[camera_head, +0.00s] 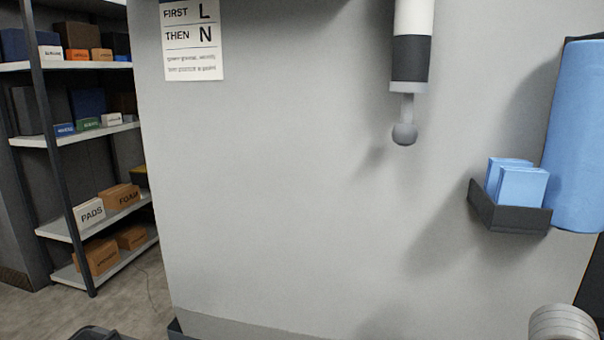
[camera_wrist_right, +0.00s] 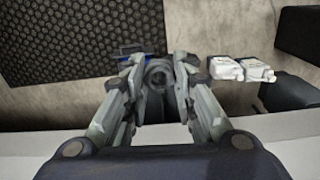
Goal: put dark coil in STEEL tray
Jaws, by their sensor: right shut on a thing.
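My right gripper (camera_wrist_right: 156,85) shows in the right wrist view, its two grey fingers closed in on a dark grey, round coil-like thing (camera_wrist_right: 157,73). The fingers are shut on it and hide its sides; a hollow seems to show at its middle. No steel tray can be made out in either view. My left gripper cannot be made out in the head view.
In the right wrist view, a dark perforated mat (camera_wrist_right: 80,35) lies on the floor beside white bottles (camera_wrist_right: 223,68). A pale edge (camera_wrist_right: 40,155) runs below. The head view shows a grey wall (camera_head: 290,200), a hanging ball-ended rod (camera_head: 404,133), a dark holder (camera_head: 508,215) and shelves (camera_head: 95,230).

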